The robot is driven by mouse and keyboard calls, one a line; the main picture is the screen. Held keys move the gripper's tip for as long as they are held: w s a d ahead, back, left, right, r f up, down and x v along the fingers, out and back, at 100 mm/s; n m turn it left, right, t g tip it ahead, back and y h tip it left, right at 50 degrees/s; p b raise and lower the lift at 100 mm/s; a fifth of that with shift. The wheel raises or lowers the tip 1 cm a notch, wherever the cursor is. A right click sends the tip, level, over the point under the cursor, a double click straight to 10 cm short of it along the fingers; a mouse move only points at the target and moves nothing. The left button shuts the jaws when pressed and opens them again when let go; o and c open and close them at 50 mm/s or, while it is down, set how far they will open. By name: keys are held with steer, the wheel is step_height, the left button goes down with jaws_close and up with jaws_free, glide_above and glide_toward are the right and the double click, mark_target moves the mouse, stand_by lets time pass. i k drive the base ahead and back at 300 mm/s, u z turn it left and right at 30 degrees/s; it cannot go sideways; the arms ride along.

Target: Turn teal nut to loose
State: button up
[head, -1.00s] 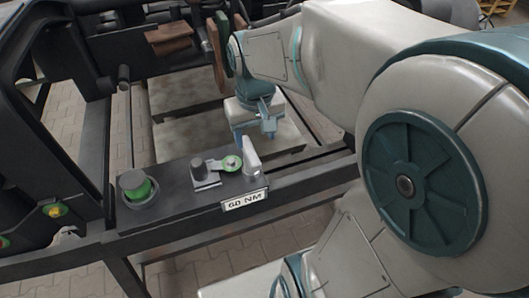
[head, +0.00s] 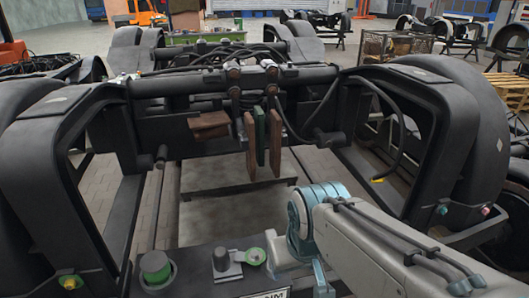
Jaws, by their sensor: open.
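A small teal-green nut (head: 442,210) sits low on the right wheel arch of the bogie. A pink-red nut (head: 486,211) is to its right. My gripper (head: 302,268) is at the end of my arm, at lower centre, near the shelf with the green parts. It is open and apart from the teal nut, well to its left. My wrist and the bottom picture edge hide much of it, so its fingertips do not show clearly.
A yellow nut on green (head: 70,282) is at lower left. Brown and green plates (head: 261,138) hang mid-bogie. A black cable (head: 398,120) loops by the right arch.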

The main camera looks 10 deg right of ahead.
mark_target(442, 209)
steer(key=z, duration=1.65)
steer(key=k, duration=0.45)
steer(key=z, duration=0.95)
steer(key=i, duration=1.35)
steer(key=u, duration=0.85)
